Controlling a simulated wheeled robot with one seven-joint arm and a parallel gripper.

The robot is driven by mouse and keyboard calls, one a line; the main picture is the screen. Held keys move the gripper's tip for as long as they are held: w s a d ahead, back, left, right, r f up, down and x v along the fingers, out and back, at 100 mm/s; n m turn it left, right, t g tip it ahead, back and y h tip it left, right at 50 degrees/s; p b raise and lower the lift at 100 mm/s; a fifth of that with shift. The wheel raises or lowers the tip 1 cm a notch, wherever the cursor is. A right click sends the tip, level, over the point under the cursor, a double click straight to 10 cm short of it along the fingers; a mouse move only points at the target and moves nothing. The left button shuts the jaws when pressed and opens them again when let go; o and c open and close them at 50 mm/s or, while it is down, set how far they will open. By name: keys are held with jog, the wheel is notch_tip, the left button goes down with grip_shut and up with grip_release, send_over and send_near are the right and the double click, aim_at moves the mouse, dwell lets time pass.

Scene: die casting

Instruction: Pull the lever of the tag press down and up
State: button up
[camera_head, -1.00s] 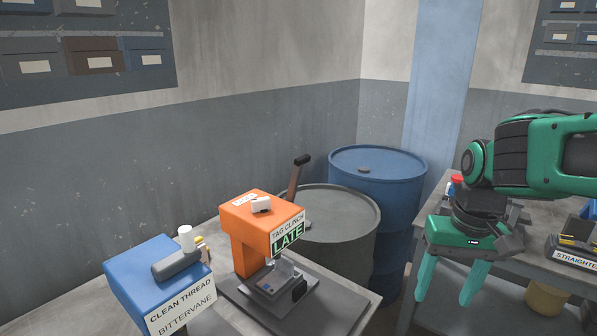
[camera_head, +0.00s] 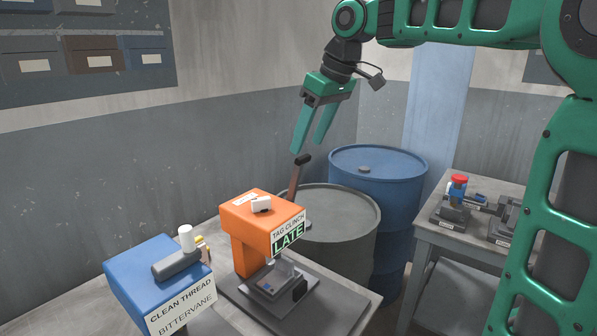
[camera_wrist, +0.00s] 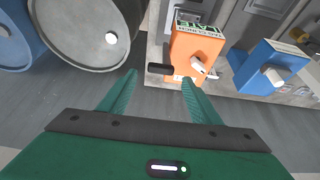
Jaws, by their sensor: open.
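The orange tag press (camera_head: 262,232) stands on the bench and bears the labels "TAG CLINCH" and "LATE". Its lever (camera_head: 295,180) rises behind it, a brown bar with a dark grip at the top. My gripper (camera_head: 306,148) is open, fingers pointing down, and in the head view its fingertips appear right at the lever's grip. In the wrist view the press (camera_wrist: 194,50) is ahead, and the dark grip (camera_wrist: 160,69) shows between and beyond the open fingers (camera_wrist: 158,76). The grip is not held.
A blue machine (camera_head: 160,275) labelled "CLEAN THREAD" stands left of the press. A grey drum (camera_head: 330,225) and a blue drum (camera_head: 385,190) stand behind and to the right. Another table (camera_head: 470,240) with small devices is at the right.

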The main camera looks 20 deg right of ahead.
aim_at(298, 169)
jog(key=x, duration=1)
jog(key=shift+s+d, duration=0.1)
jog(key=shift+d, duration=0.05)
grip_shut()
jog(key=shift+d, duration=0.15)
